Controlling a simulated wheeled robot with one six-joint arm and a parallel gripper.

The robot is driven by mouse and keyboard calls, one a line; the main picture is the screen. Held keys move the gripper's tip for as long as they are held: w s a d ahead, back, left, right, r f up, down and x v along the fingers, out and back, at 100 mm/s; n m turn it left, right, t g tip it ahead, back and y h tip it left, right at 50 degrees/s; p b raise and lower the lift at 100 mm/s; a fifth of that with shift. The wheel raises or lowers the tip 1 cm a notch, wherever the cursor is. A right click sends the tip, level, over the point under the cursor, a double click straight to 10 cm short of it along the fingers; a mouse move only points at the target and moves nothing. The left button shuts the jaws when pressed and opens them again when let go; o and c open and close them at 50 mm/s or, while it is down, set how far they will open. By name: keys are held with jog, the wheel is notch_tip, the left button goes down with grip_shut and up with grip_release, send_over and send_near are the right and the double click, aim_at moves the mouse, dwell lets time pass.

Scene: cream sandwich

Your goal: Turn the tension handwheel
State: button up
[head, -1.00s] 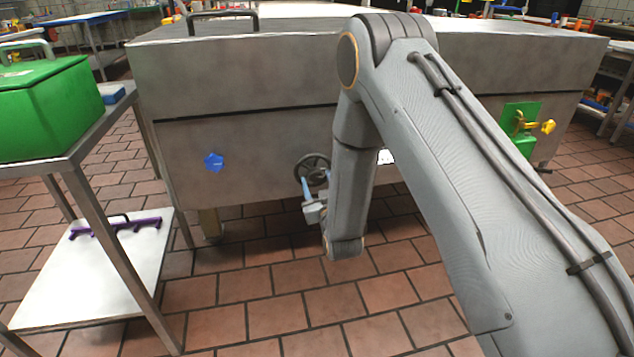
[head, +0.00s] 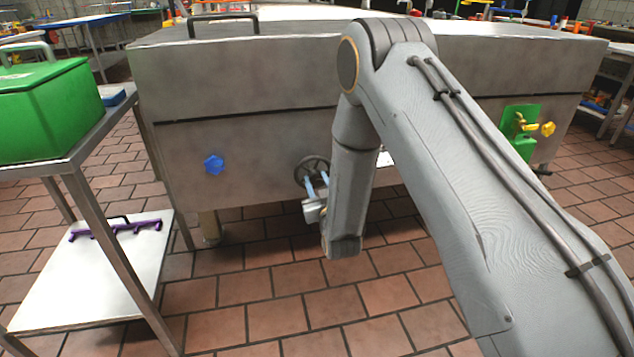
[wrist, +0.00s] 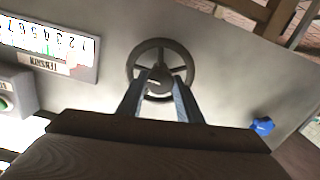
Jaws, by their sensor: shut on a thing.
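The tension handwheel (head: 306,164) is a dark spoked wheel low on the front of the steel machine. In the wrist view my gripper's two blue-grey fingers (wrist: 160,83) reach over the lower part of the wheel, one on each side of the hub, and are shut on the wheel. The exact contact is partly hidden.
A number scale plate (wrist: 50,45) with a tension label and a green button (wrist: 3,104) sit beside the wheel. A blue knob (head: 213,164) is left of it. A trolley with a green box (head: 50,110) stands at left. The tiled floor in front is clear.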

jog(key=m+p, duration=0.1)
jog(key=m, duration=0.2)
jog(key=shift+m, duration=0.4)
jog(key=m+p, duration=0.1)
jog(key=m, duration=0.2)
jog(key=shift+m+p, duration=0.3)
jog(key=shift+p, duration=0.05)
jog(key=m+p, duration=0.2)
jog(key=m, duration=0.5)
jog(key=m+p, duration=0.1)
jog(key=m, duration=0.3)
jog(key=m+p, duration=0.1)
jog(key=m, duration=0.6)
jog(key=shift+p, duration=0.4)
jog(key=shift+m+p, duration=0.35)
jog(key=shift+m, duration=1.55)
